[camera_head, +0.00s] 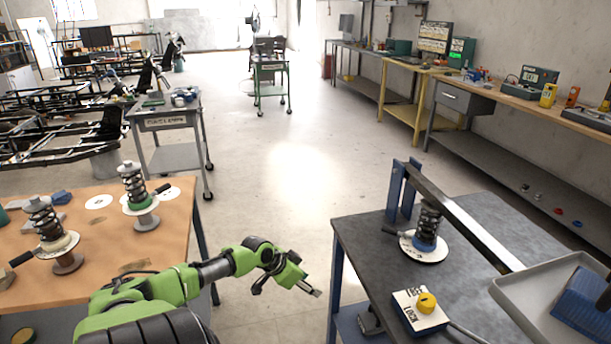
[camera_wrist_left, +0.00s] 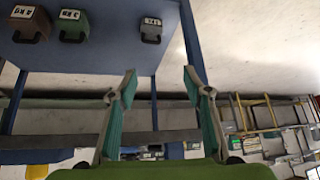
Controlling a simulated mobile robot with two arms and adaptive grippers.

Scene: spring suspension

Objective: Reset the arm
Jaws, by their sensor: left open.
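My left arm (camera_head: 215,269) is green and reaches from the lower left over the gap between the two tables. Its gripper (camera_head: 288,290) is open and empty, above the floor and apart from both tables. In the left wrist view its two fingers (camera_wrist_left: 160,78) stand well apart with nothing between them. My right gripper does not show in either view.
Spring assemblies (camera_head: 136,190) (camera_head: 48,230) stand on the wooden table (camera_head: 150,240) at left. Another spring (camera_head: 427,225) stands under a lever bar (camera_head: 465,218) on the dark table (camera_head: 365,235), near a yellow-button box (camera_head: 420,311) and grey tray (camera_head: 520,290). The middle floor is clear.

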